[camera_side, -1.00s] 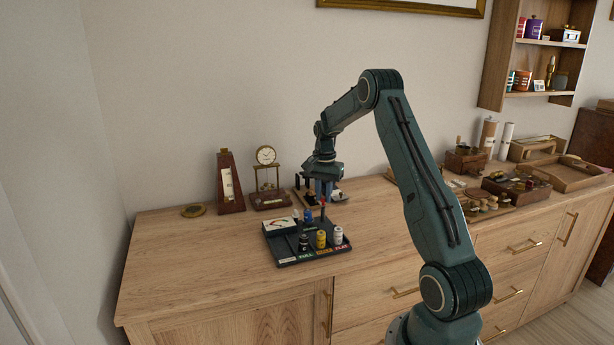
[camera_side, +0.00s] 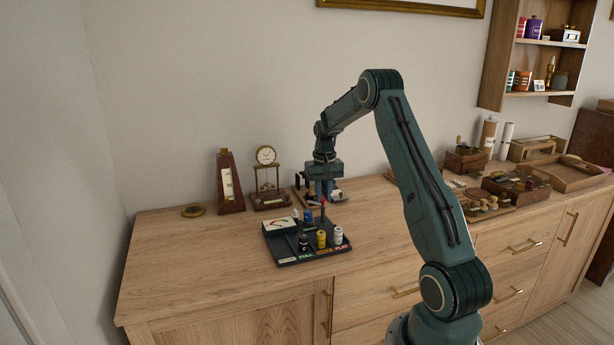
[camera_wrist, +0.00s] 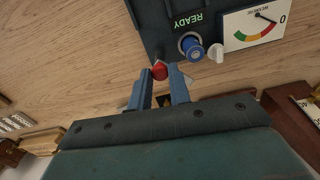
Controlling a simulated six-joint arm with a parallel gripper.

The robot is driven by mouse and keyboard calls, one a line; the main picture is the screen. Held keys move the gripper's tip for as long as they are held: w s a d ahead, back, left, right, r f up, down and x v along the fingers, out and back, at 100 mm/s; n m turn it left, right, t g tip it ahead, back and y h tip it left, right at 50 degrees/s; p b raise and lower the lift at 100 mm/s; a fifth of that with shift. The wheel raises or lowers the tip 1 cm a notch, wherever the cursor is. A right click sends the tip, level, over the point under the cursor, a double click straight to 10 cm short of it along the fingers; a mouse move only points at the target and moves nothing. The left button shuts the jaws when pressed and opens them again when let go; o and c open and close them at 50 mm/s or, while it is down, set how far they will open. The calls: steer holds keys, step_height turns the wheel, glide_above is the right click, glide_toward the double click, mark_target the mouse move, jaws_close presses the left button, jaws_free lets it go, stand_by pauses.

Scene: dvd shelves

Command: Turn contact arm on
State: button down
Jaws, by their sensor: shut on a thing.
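The tester board (camera_side: 290,262) is a dark panel on the wooden cabinet top. The contact arm is a dark upright rod with a red knob (camera_wrist: 160,70) at its top; the red knob also shows in the side view (camera_side: 323,201). My gripper (camera_wrist: 161,82) is shut on the red knob, its blue fingers on either side of it. In the side view my gripper (camera_side: 323,194) points down over the board's far right part. The dial (camera_wrist: 254,25) has a black needle close to the 0 end. A blue-topped post (camera_wrist: 192,47) stands by the READY label. The arm's lower end is hidden in the wrist view.
Black, yellow (camera_side: 321,239) and white (camera_side: 338,236) cells stand along the board's front. A metronome (camera_side: 229,184) and a small clock (camera_side: 266,177) stand behind. Several boxes and trays (camera_side: 515,184) fill the right side.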

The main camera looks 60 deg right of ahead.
steer(key=n, duration=0.5)
steer(key=shift+n, duration=2.5)
steer(key=c, duration=1.3)
jaws_free()
steer(key=shift+r, duration=0.1)
step_height(320, 180, up, 14)
